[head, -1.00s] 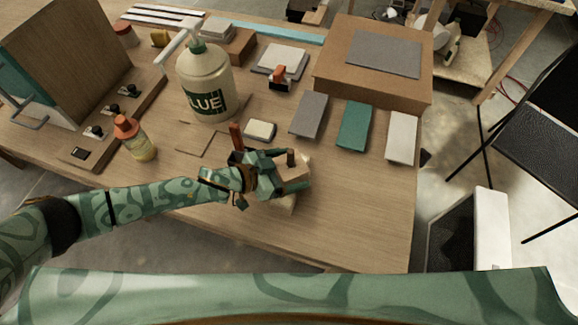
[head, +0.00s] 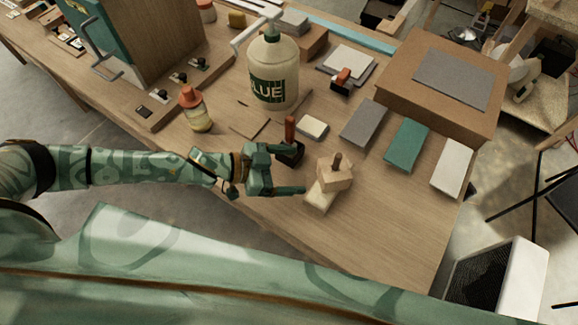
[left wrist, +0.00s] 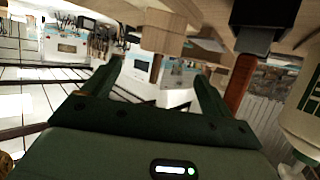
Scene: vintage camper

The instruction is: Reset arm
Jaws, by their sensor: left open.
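My left gripper (head: 290,170) is open and empty over the front edge of the wooden workbench (head: 330,235). Its fingers point right, toward a small wooden block with a peg (head: 335,175), which rests on a pale block (head: 321,198). A clear gap shows between the fingertips and the peg block. In the left wrist view both fingers of the gripper (left wrist: 158,85) are spread with nothing between them, and a wooden block (left wrist: 163,35) shows beyond. My right gripper is not in view.
A red-handled tool (head: 290,132) stands close behind the gripper. A glue bottle (head: 273,68) and an orange-capped bottle (head: 196,110) stand farther back. Grey (head: 363,123), green (head: 406,145) and white (head: 452,167) blocks lie right. The front right benchtop is clear.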

